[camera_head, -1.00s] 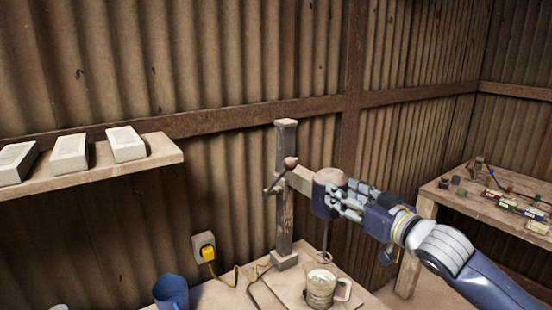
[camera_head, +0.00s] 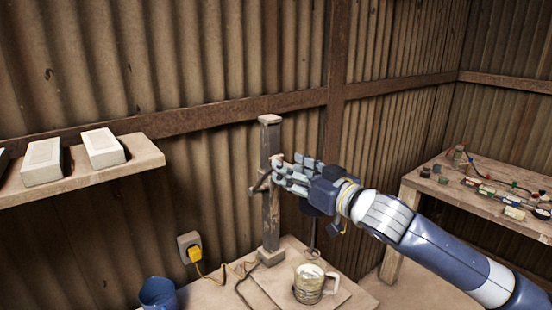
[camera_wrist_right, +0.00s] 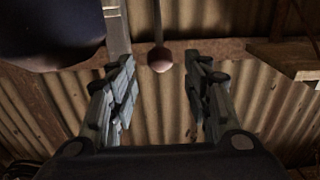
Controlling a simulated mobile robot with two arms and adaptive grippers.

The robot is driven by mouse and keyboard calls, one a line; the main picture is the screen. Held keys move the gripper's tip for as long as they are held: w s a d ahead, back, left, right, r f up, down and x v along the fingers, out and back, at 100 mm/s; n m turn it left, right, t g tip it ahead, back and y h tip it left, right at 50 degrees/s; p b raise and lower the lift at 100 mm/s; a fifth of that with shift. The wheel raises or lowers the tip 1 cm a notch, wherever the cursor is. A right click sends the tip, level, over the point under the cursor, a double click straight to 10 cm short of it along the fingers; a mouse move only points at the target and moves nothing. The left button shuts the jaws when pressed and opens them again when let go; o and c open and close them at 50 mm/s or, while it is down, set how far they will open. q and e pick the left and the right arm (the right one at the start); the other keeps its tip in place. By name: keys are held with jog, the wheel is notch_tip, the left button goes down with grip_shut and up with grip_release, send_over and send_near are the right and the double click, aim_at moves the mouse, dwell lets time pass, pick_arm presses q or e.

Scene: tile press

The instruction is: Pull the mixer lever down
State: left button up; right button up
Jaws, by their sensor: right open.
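The mixer's wooden post (camera_head: 271,215) stands upright on the bench in the head view. Its lever (camera_head: 261,184) sits on the side of the mixer, with a round reddish-brown knob (camera_wrist_right: 160,60) at its end. My right gripper (camera_head: 284,170) is at the lever's knob end and covers part of the mixer head. In the right wrist view the right gripper (camera_wrist_right: 163,68) is open, with the knob centred in the gap near the fingertips. I cannot tell whether it touches a finger. A mug (camera_head: 309,284) stands on the mixer's base board. My left gripper is out of view.
A shelf (camera_head: 130,165) with pale blocks (camera_head: 102,148) is on the left wall. A blue cup (camera_head: 158,293) and a socket with a yellow plug (camera_head: 194,253) are left of the mixer. Another table (camera_head: 430,203) with small parts stands at right.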

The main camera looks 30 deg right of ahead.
aim_at(281, 161)
jog(key=w, duration=0.1)
jog(key=w+p, duration=0.1)
jog(key=w, duration=0.1)
jog(key=w+p, duration=0.1)
jog(key=shift+w+a+r, duration=0.1)
jog(key=shift+w+r, duration=0.05)
jog(key=shift+r, duration=0.1)
jog(key=shift+w+a+f+p, duration=0.1)
jog(key=shift+w+f+p, duration=0.1)
jog(key=shift+w, duration=0.25)
jog(key=shift+w+a+f+p, duration=0.1)
jog(key=shift+w+p, duration=0.05)
jog(key=shift+w, duration=0.3)
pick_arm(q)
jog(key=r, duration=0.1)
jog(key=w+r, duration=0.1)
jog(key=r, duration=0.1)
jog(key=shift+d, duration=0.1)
pick_arm(e)
grip_shut()
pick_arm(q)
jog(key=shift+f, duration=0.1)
